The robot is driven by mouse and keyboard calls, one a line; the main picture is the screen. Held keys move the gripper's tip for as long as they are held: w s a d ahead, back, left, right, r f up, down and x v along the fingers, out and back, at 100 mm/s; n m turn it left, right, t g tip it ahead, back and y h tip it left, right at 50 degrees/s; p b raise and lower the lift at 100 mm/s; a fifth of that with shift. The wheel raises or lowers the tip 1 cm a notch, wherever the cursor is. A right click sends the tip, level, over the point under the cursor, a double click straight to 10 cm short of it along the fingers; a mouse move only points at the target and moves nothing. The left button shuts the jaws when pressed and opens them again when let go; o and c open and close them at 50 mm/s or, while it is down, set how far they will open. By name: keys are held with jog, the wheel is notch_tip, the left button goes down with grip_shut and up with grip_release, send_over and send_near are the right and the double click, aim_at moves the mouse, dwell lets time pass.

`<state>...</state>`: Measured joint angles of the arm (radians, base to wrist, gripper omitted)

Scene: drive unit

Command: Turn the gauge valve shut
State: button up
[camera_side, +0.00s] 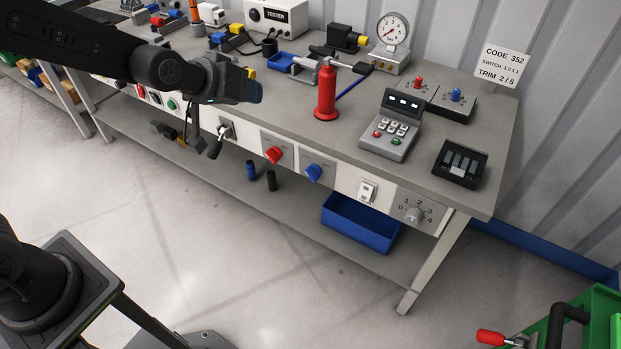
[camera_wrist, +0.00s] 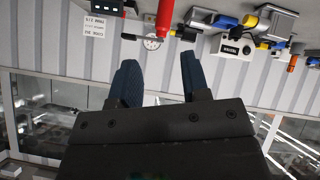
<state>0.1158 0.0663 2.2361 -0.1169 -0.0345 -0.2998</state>
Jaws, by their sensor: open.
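The gauge (camera_side: 392,29) has a round white dial with a red needle. It stands on a grey metal block (camera_side: 389,59) at the back of the bench. A valve handle on it is too small to make out clearly. My gripper (camera_side: 252,91) is above the bench's front part, well left of the gauge and apart from it. In the wrist view my gripper (camera_wrist: 158,72) shows two blue fingers spread apart with nothing between them. The gauge (camera_wrist: 152,43) appears small and distant there, in a picture that looks upside down.
A red upright bottle-like object (camera_side: 326,94) stands between my gripper and the gauge. A black and yellow device (camera_side: 344,38) is left of the gauge. A keypad unit (camera_side: 391,125) is in front.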

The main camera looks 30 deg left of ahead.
jog(key=w+d+f+n+t, duration=0.2)
jog(key=w+d+f, duration=0.1)
jog(key=w+f, duration=0.45)
jog(key=n+t+y, duration=0.1)
jog(key=n+t, duration=0.3)
jog(key=t, duration=0.2)
send_near(311, 179)
jog(key=w, duration=1)
grip_shut()
